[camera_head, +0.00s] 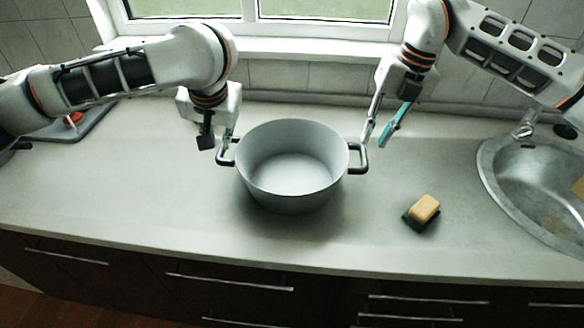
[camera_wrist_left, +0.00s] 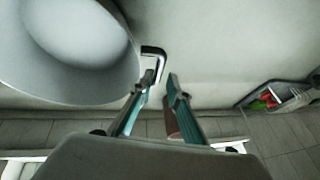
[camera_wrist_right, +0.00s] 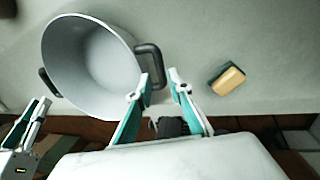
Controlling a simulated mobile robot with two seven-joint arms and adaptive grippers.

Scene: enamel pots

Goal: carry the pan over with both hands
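A grey enamel pan (camera_head: 292,190) with two dark side handles stands upright and empty on the counter. My left gripper (camera_head: 216,145) is by the pan's left handle (camera_head: 224,159). In the left wrist view its fingers (camera_wrist_left: 156,86) are apart, with the handle (camera_wrist_left: 155,52) just beyond the tips. My right gripper (camera_head: 376,142) is open, near the right handle (camera_head: 363,160). In the right wrist view its fingertips (camera_wrist_right: 162,78) are apart, with the handle (camera_wrist_right: 155,58) close to the left finger. Neither gripper visibly holds the pan.
A yellow and green sponge (camera_head: 423,210) lies on the counter (camera_head: 130,200) right of the pan. A round metal sink (camera_head: 540,195) is at the far right. A grey tray (camera_head: 75,128) with a red item is at the back left. The counter's front left is clear.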

